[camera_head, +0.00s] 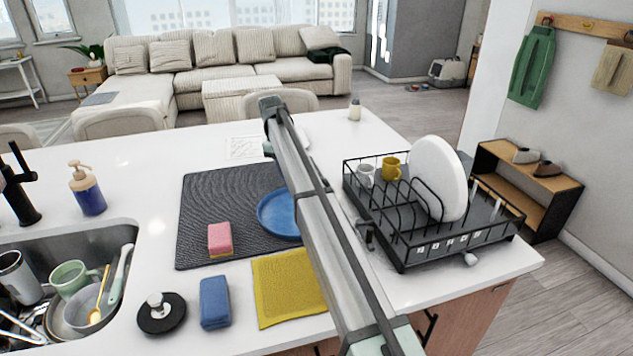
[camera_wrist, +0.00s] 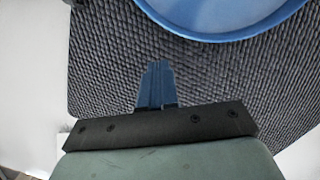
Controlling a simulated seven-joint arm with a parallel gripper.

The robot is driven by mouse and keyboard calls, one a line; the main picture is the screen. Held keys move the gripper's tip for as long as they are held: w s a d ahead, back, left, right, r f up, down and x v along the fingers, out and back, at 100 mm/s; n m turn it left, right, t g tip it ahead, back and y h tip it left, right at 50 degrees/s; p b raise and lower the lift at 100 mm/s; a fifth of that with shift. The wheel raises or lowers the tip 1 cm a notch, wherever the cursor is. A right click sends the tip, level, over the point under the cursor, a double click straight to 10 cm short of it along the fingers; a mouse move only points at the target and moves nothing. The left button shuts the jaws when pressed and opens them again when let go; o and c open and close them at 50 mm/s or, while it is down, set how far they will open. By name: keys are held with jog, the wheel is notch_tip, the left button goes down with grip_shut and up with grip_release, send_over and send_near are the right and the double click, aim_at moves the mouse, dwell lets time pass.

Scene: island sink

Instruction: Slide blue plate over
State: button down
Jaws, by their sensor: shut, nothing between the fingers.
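The blue plate (camera_head: 275,213) lies on a dark textured mat (camera_head: 205,200) on the white counter. In the head view my arm crosses in front of it and hides its right part. In the wrist view the plate (camera_wrist: 225,17) is cut off by the top edge, and its near rim shows beyond my fingertips. My gripper (camera_wrist: 157,66) is shut and empty over the mat, with mat visible between the fingertips and the plate's rim. Its height above the mat is hard to tell. The gripper is not clearly visible in the head view.
A pink sponge (camera_head: 220,239) sits on the mat's front part. A black dish rack (camera_head: 402,257) with a white plate and mugs stands right. A filled sink (camera_head: 95,240) is left.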

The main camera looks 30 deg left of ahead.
jog(key=shift+d+n, duration=0.1)
jog(key=shift+n, duration=1.1)
jog(key=d, duration=0.8)
jog(key=d+f, duration=0.1)
jog(key=d, duration=0.2)
jog(key=shift+s+d, duration=0.25)
jog(key=shift+d, duration=0.15)
jog(key=shift+f, duration=0.3)
jog(key=shift+f, duration=0.1)
